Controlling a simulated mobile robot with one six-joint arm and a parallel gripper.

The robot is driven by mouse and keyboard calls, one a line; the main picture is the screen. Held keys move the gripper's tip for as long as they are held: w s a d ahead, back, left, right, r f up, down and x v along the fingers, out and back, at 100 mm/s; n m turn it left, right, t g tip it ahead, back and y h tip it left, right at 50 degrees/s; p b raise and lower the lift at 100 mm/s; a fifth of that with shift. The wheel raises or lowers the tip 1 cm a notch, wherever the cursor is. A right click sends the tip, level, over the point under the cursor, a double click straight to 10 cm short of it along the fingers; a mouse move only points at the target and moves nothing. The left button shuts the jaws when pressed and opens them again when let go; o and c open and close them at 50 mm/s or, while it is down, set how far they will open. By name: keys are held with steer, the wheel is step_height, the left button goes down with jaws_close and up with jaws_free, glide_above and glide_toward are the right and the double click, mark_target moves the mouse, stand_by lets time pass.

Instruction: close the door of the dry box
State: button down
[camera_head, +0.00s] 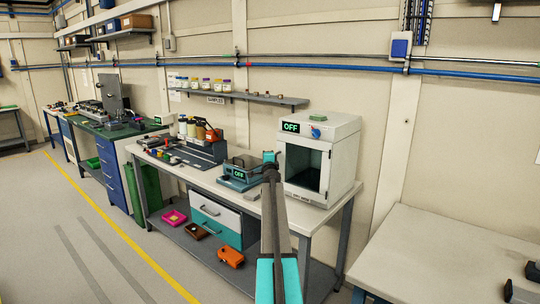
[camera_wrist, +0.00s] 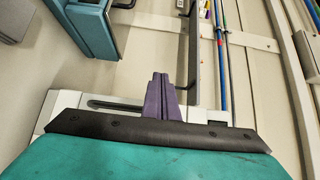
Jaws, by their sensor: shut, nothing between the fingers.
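The dry box (camera_head: 342,160) is a white cabinet at the right end of the long workbench in the head view. It has a green OFF display, a blue knob and a dark front opening. I cannot make out its door panel clearly; my arm hides part of the area left of the opening. My gripper (camera_head: 269,157) is just left of the box front, above the bench. I cannot tell whether it touches anything. In the wrist view the purple fingers of my gripper (camera_wrist: 160,80) are together, with nothing between them.
A teal device (camera_head: 240,175) with an OFF display stands left of my gripper. A wall shelf (camera_head: 265,99) with several jars hangs behind. The workbench (camera_head: 300,212) has drawers and a lower shelf. Another table (camera_head: 450,250) stands at the right. The floor at the left is clear.

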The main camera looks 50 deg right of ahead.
steer(key=a+p, duration=0.3)
steer(key=a, duration=0.6)
steer(key=shift+w+a, duration=0.3)
steer(key=shift+a, duration=0.05)
